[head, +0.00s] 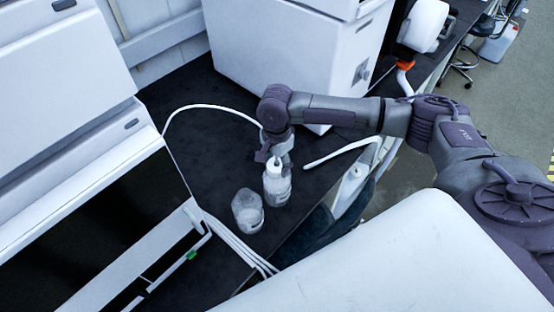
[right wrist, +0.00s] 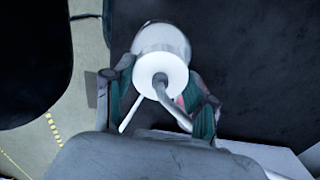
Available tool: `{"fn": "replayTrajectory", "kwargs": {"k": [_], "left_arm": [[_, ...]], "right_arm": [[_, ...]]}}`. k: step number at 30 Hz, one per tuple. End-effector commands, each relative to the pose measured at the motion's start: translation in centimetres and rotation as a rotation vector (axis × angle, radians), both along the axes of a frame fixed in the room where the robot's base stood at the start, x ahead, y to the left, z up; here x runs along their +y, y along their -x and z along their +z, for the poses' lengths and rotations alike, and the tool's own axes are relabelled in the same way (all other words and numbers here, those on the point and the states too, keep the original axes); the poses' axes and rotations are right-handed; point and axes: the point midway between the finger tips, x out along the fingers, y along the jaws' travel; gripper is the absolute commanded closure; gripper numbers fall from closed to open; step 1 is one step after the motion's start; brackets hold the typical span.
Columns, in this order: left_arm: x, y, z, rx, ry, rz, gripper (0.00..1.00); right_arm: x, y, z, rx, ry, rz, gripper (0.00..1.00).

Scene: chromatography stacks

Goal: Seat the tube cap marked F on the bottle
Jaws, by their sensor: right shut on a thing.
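The white tube cap (head: 274,164) is at the top of a clear bottle (head: 277,188) on the dark bench. In the right wrist view the cap (right wrist: 163,72) is a white disc with a grey tube rising from its middle, over the clear bottle (right wrist: 162,38). My right gripper (head: 277,151) reaches down from above and is shut on the tube cap; its fingers (right wrist: 165,92) flank it. I cannot tell whether the cap touches the bottle neck or sits fully on it. No letter F is readable. My left gripper is not in view.
A second clear bottle (head: 247,212) stands close by, to the front left. A white tube (head: 200,106) arches behind, and another white tube end (head: 325,160) lies right of the bottle. White instruments (head: 290,55) stand at the back and left. The bench edge is close at the right.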

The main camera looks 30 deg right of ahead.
Motion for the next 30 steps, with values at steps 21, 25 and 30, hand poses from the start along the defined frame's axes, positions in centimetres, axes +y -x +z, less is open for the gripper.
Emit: {"fn": "replayTrajectory", "kwargs": {"k": [21, 25, 30], "left_arm": [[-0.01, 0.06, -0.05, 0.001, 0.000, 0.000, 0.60], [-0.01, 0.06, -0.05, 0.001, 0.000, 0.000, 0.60], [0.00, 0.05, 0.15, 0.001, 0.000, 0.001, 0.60]], "right_arm": [[0.00, 0.01, -0.02, 0.000, 0.000, 0.000, 0.00], [0.00, 0.01, -0.02, 0.000, 0.000, 0.000, 0.00], [0.00, 0.00, 0.15, 0.000, 0.000, 0.000, 0.00]]}}
